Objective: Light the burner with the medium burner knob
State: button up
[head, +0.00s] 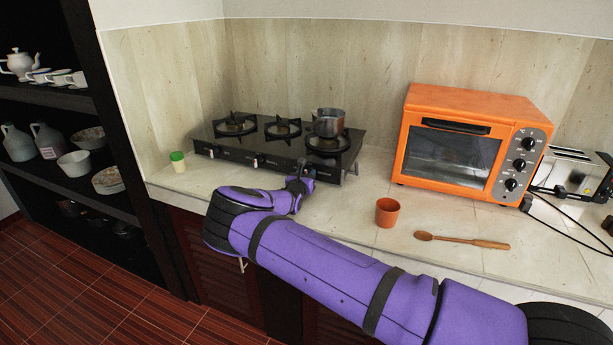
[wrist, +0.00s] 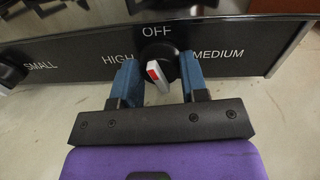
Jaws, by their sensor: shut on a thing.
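The black stove (head: 235,153) has three burners and a front panel with knobs. My gripper (head: 301,172) is at the rightmost part of that panel in the head view. In the wrist view my gripper (wrist: 159,72) has its blue fingers on either side of a round black knob (wrist: 165,54), shut on it. The knob has a white pointer with a red mark, tilted and lying below the word OFF. The panel reads HIGH left of the knob, MEDIUM right of it and SMALL farther left. No flame shows.
A green-lidded jar (head: 178,162) is left of the stove. An orange cup (head: 388,213), a wooden spoon (head: 462,240), an orange oven (head: 470,147) and a toaster (head: 570,175) are to the right.

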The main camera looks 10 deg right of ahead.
jog(key=n, duration=0.3)
jog(key=shift+n, duration=0.4)
jog(key=n, duration=0.3)
jog(key=shift+a+g, duration=0.1)
jog(key=shift+g, duration=0.2)
jog(key=n, duration=0.3)
jog(key=shift+w+n, duration=0.1)
jog(key=shift+n, duration=0.3)
jog(key=shift+f+n+h, duration=0.1)
jog(key=shift+n+h, duration=0.2)
jog(key=shift+n, duration=1.4)
jog(key=shift+a, duration=0.1)
jog(key=o, duration=0.9)
